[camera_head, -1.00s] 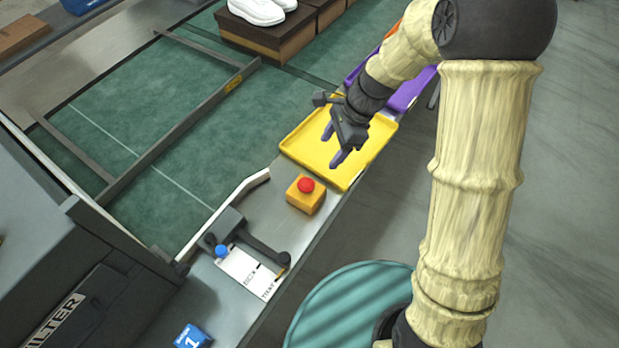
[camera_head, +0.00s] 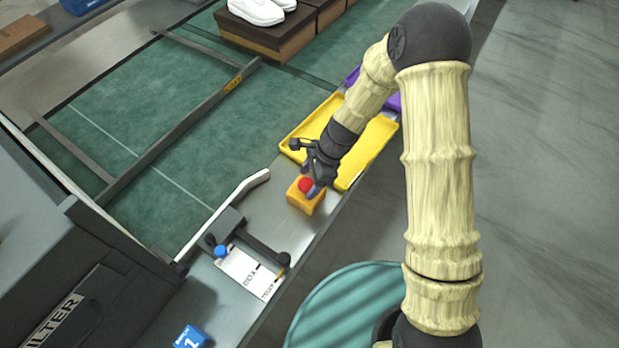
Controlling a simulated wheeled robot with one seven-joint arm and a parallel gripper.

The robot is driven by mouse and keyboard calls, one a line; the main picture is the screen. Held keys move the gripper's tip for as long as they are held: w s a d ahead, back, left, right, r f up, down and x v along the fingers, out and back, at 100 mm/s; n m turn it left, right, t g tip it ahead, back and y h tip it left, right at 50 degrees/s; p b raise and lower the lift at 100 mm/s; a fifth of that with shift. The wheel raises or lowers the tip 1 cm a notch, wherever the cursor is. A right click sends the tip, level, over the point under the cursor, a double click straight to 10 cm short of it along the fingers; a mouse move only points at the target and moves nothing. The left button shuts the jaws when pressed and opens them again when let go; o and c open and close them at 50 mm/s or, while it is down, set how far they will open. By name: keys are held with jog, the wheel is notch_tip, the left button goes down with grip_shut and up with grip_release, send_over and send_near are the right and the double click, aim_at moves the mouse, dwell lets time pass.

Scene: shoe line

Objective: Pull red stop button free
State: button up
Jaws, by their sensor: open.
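The red stop button (camera_head: 305,185) sits on top of an orange-yellow box (camera_head: 301,201) on the grey metal ledge (camera_head: 262,213). My gripper (camera_head: 307,182) is open and is right at the button, with dark fingers over and beside it. One finger covers part of the button's right side and the box top. I cannot tell whether the fingers touch the button.
A yellow tray (camera_head: 378,138) lies just behind the box, partly under my arm, with a purple tray (camera_head: 394,101) beyond. The green conveyor (camera_head: 150,150) runs alongside, with white shoes (camera_head: 257,10) on a box at the back.

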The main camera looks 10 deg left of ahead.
jog(key=c, duration=1.4)
jog(key=shift+r+p, duration=0.9)
jog(key=shift+w, duration=0.1)
jog(key=o, duration=1.4)
